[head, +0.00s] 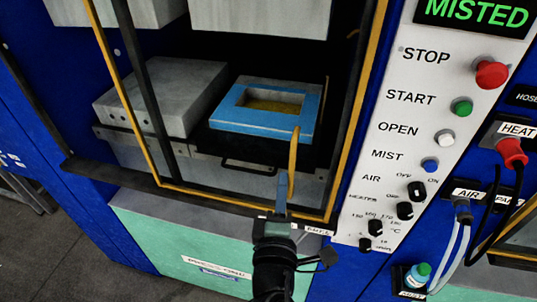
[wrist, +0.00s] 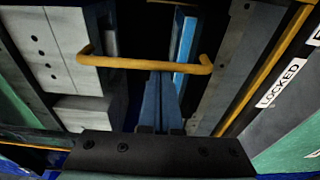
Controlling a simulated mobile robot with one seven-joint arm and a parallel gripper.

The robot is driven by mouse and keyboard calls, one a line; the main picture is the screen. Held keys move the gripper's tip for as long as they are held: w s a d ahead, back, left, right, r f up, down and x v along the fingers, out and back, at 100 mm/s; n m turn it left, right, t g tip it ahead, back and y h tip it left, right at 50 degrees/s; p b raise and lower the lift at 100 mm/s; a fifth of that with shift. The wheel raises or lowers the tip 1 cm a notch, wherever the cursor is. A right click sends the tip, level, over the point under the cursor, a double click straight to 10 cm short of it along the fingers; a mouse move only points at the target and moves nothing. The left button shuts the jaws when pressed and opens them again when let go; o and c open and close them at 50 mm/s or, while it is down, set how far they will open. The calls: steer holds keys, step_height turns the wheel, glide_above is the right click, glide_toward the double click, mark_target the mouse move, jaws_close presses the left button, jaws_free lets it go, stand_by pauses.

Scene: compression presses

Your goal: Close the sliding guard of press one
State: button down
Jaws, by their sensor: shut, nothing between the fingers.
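Press one has a sliding guard with a thin yellow frame (head: 240,203), seen in the head view across the opening. Its right edge stands near the control panel, and its lower left corner is well in from the left end of the bottom rail. A yellow handle (head: 293,165) projects from the guard; it spans the wrist view (wrist: 145,63) as a bar. My gripper (head: 281,183) is shut and empty at the handle. In the wrist view its fingertips (wrist: 164,76) overlap the bar's middle; I cannot tell whether they touch it.
Behind the guard are a grey block (head: 165,95) and a blue-framed mould (head: 262,135). The control panel (head: 385,170) with buttons and knobs is at the right, under a green "MISTED" display (head: 475,12). Hoses (head: 462,240) hang beyond it. A "LOCKED" label (wrist: 281,83) shows in the wrist view.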

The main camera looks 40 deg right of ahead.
steer(key=shift+s+d, duration=0.8)
steer(key=shift+s, duration=0.3)
steer(key=shift+f, duration=0.1)
